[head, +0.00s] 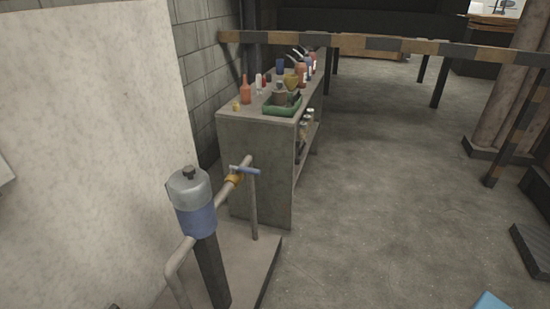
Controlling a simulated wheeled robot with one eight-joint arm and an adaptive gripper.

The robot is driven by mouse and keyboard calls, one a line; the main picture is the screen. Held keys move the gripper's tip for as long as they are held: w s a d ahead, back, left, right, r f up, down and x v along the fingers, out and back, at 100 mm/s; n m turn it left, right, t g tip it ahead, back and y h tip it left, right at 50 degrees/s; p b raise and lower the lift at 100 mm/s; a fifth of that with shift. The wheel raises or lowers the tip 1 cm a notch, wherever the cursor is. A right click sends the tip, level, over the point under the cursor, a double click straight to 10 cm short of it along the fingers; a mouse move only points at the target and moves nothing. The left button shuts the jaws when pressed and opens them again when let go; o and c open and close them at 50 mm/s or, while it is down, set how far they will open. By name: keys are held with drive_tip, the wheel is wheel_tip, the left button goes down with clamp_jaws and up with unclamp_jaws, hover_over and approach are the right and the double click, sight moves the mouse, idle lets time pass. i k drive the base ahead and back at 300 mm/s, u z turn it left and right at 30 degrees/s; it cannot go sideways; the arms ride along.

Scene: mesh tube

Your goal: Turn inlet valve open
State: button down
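A pipe (222,194) runs slanting up to the right past a cylinder with a grey top and a blue lower part (197,218). I take this to be the inlet valve. The handle looks roughly level in the picture and lies across the slanting pipe. An upright post (254,210) stands below the pipe's upper end. My gripper is not in the head view.
A grey shelf unit (256,165) with bottles and a green tray (283,108) stands behind the valve. A pale panel (90,120) is at left. A striped barrier (390,44) crosses the back. Open concrete floor (400,190) lies to the right.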

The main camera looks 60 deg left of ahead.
sight(241, 170)
drive_tip(key=i, duration=0.65)
drive_tip(key=u, duration=3.25)
drive_tip(key=i, duration=1)
drive_tip(key=z, duration=0.3)
drive_tip(key=k, duration=1.15)
drive_tip(key=z, duration=0.3)
